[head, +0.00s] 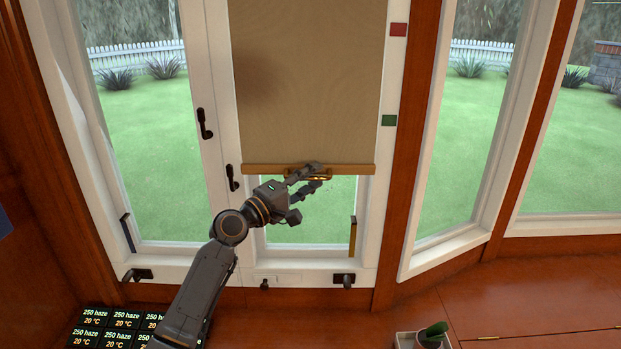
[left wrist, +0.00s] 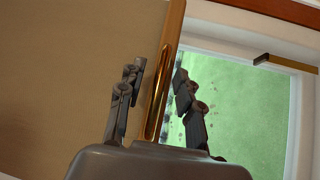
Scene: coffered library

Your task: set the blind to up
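The blind (head: 310,80) is a tan fabric sheet covering most of the middle window, with a wooden bottom bar (head: 262,169) level across it. The bar sits below a green square (head: 388,120) and a red square (head: 398,29) on the white frame. A brass pull (head: 322,179) shows at the bar's middle. My left gripper (head: 312,178) is at this pull. In the left wrist view, its two fingers (left wrist: 158,85) stand apart on either side of the shiny brass-brown edge (left wrist: 170,60), with a gap at the left finger. My right gripper is not in view.
Black window handles (head: 204,124) are on the frame left of the blind. A short brass-and-dark piece (head: 352,237) stands at the lower right of the window. A potted plant (head: 432,335) and dark labelled panels (head: 125,320) are below.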

